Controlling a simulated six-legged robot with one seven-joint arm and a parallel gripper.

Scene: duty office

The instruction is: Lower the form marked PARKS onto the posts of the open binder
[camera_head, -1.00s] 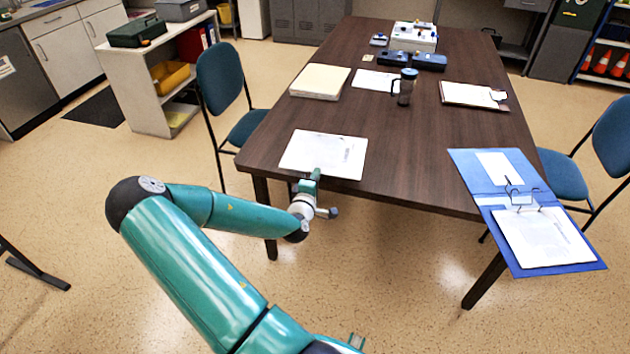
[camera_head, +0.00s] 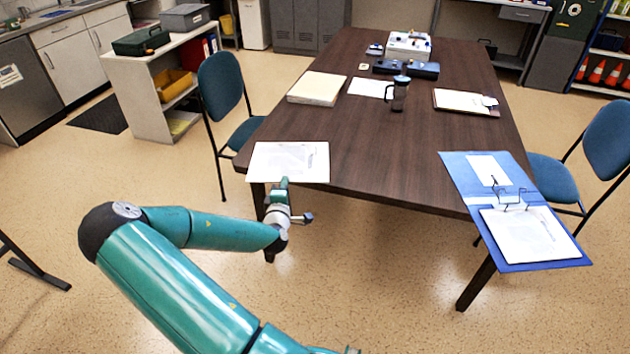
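A white printed form (camera_head: 290,162) is at the near left corner of the table, its front edge at my gripper (camera_head: 284,183). My gripper appears shut on that edge, though its fingertips are small and partly hidden. The form looks roughly level; I cannot tell whether it touches the table. The open blue binder (camera_head: 462,178) lies at the table's near right corner, partly past the edge. Its wire posts (camera_head: 508,196) stand up near the middle, above a white stack of paper (camera_head: 526,235). The word PARKS is too small to read.
The table between form and binder is clear. Chairs (camera_head: 223,85) stand at both sides.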

